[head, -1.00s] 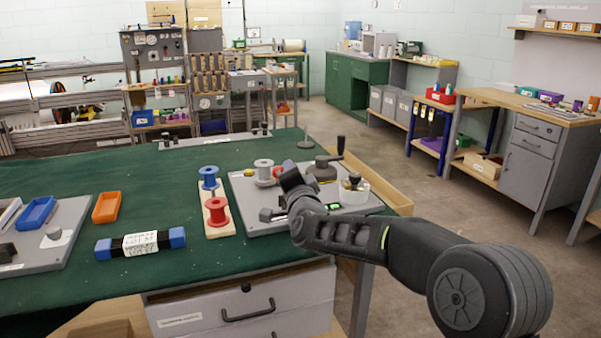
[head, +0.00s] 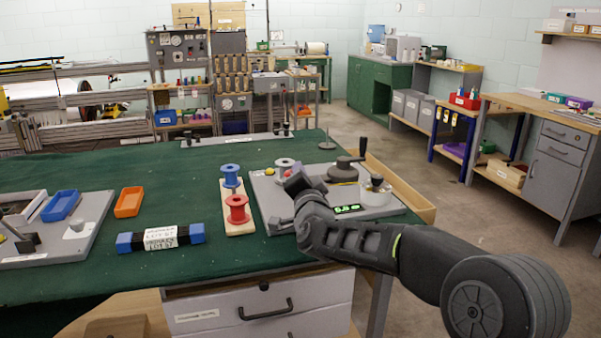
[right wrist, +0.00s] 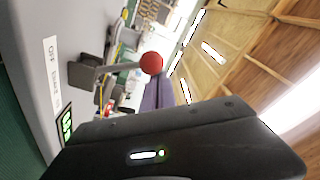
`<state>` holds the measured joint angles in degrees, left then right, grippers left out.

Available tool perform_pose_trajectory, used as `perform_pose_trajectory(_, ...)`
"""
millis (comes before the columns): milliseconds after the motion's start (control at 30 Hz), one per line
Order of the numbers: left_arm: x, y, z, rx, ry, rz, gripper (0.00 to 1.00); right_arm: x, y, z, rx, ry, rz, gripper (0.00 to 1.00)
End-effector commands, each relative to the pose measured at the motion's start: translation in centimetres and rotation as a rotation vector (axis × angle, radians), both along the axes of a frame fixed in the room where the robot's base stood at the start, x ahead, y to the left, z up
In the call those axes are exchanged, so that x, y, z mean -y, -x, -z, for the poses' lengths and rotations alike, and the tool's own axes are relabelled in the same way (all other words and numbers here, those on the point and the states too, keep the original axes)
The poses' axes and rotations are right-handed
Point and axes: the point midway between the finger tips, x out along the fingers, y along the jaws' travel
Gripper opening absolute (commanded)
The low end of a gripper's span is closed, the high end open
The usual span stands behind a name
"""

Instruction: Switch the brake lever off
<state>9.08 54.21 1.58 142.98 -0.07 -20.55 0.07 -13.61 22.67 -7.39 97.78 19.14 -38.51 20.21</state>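The brake lever shows in the right wrist view as a grey arm with a red ball knob (right wrist: 151,63), beside a label (right wrist: 53,75) reading OFF and BRAKE. It stands out from a grey panel (right wrist: 25,40). In the head view this panel is the grey board (head: 385,210) at the table's right end, and my right gripper hides most of the lever. My right gripper (head: 299,184) is over the board's front left part. Its dark body fills the bottom of the right wrist view, apart from the knob. Its finger opening cannot be made out. My left gripper is not in view.
On the board are a grey spool (head: 284,165), a black crank (head: 350,165) and a white cup (head: 375,192). Left of it, blue and red spools (head: 237,208) stand on a wooden strip. A black bundle with blue ends (head: 160,238) lies further left. Green cloth between them is bare.

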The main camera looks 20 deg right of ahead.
Motion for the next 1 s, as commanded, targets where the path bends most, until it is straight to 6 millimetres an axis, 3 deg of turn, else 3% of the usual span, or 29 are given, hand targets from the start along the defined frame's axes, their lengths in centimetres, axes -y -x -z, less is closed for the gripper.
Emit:
perform_pose_trajectory(267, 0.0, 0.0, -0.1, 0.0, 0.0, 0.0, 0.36, -0.2, -0.1, -0.2, -0.006, 0.0, -0.01, 0.0)
perform_pose_trajectory(500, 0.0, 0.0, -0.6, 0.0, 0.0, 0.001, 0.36, 1.9, -0.4, -2.7, 0.0, -0.001, -0.002, 0.0)
perform_pose_trajectory(800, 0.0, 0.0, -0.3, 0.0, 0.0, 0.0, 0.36, 1.2, 6.1, -2.0, 0.0, -0.002, -0.004, 0.0)
perform_pose_trajectory(1000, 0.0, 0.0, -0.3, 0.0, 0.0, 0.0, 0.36, 0.9, 8.8, -1.7, 0.001, -0.001, -0.003, 0.0)
